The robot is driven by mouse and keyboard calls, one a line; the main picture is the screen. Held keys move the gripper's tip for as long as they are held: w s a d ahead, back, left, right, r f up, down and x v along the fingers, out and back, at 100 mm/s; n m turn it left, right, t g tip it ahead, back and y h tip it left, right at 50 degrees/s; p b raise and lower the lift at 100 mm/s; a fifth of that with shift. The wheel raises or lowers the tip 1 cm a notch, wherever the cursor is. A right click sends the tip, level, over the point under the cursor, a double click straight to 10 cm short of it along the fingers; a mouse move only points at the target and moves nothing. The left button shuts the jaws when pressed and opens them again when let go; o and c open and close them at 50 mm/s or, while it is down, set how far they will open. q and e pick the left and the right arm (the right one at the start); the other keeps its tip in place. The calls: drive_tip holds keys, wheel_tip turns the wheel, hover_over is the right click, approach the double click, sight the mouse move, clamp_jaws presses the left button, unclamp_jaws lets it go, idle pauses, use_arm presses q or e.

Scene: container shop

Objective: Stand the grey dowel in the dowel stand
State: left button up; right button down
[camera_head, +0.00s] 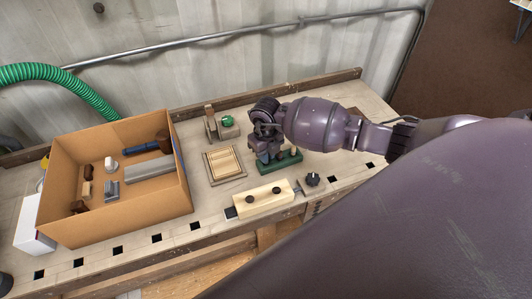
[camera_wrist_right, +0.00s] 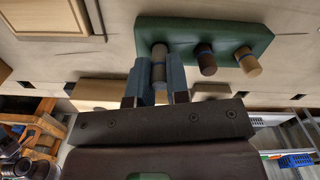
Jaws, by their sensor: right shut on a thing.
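The green dowel stand (camera_head: 284,165) is on the bench below my right gripper (camera_head: 265,148). In the right wrist view the stand (camera_wrist_right: 222,32) bears a dark brown dowel (camera_wrist_right: 206,60) and a tan dowel (camera_wrist_right: 248,62). The grey dowel lines up with the end of the stand beside the brown dowel. Its far end meets the stand in the picture, but I cannot tell how deep it sits. My left gripper is not in view.
An open cardboard box (camera_head: 120,222) with several tools is on the left. A wooden tray (camera_head: 224,165), a wooden block with black knobs (camera_head: 264,199), a black knob (camera_head: 312,179) and a green round item (camera_head: 227,121) surround the stand. A rail edges the bench's back.

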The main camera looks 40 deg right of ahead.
drive_tip(key=shift+f, duration=0.35)
drive_tip(key=shift+f+b, duration=0.3)
drive_tip(key=shift+b, duration=0.1)
idle(0.3)
drive_tip(key=c, duration=1)
unclamp_jaws()
drive_tip(key=shift+r, duration=0.15)
drive_tip(key=shift+r, duration=0.2)
drive_tip(key=shift+r+p, duration=1.85)
drive_tip(key=shift+r, duration=0.25)
drive_tip(key=shift+r+p, duration=0.85)
drive_tip(key=shift+r, duration=0.25)
